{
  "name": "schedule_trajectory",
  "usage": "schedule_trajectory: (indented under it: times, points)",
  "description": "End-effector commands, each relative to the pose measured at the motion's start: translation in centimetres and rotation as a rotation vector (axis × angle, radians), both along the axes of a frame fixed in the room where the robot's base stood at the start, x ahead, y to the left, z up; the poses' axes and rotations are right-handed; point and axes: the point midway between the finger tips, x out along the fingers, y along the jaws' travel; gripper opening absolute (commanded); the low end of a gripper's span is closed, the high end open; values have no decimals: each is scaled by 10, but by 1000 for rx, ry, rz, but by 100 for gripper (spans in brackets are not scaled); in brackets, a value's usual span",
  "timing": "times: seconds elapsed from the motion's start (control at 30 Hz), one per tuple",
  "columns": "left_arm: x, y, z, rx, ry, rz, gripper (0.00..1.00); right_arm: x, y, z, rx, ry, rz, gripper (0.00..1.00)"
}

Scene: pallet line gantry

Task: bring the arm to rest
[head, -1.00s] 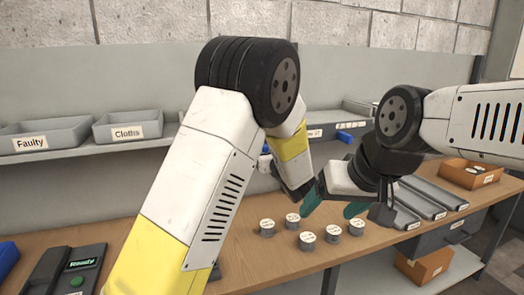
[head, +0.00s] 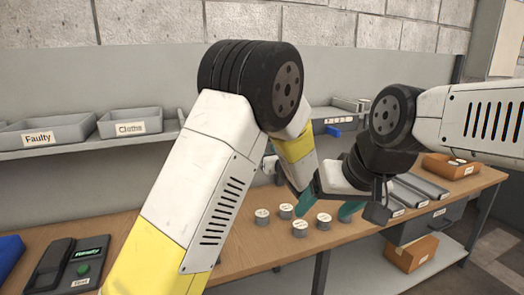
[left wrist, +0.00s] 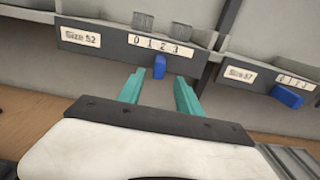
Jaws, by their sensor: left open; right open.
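My right gripper (head: 328,205) comes in from the right in the head view. Its teal fingers are apart, with nothing seen between them, and it shows in front of the bench near several small grey cylinders (head: 300,229). My left arm fills the middle of the head view with its elbow raised; its gripper is mostly hidden behind the arm. In the left wrist view, my left gripper (left wrist: 160,93) has its two teal fingers apart and empty. It points toward a shelf front with a blue slider (left wrist: 159,67) under a 0 1 2 3 scale.
The wooden bench (head: 240,262) holds a dark device with a green button (head: 83,270). Grey trays labelled Faulty (head: 38,138) and Cloths (head: 130,128) sit on the shelf. Orange bins (head: 450,165) stand at the right, one on the bench, one below. A second blue slider (left wrist: 288,96) is at right.

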Motion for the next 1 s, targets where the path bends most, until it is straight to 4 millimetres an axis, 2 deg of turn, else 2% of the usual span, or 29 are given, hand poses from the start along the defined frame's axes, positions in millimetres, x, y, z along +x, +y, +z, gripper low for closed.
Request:
schedule_trajectory:
  times: [0.27,0.37,0.47,0.57,0.6,0.7,0.83,0.9,1.0]
  points:
    - [0,4,1,-9,2,9,42,0,0,0,0,1,0,76]
    - [-4,29,4,-78,17,67,42,0,0,0,0,1,0,76]
    - [-17,81,8,-233,45,195,42,0,0,0,0,1,0,76]
    - [-49,149,8,-481,75,385,42,0,0,0,0,0,0,76]
    - [-66,174,6,-593,85,467,42,0,0,0,0,1,0,76]
    - [-114,220,-1,-870,96,659,42,0,0,0,0,0,0,76]
    - [-180,253,-10,-1235,81,889,42,0,0,0,0,0,0,76]
    - [-214,259,-13,-1433,62,1002,42,0,0,0,0,1,0,76]
    - [-258,257,-13,-1715,21,1149,42,0,0,0,0,0,0,76]
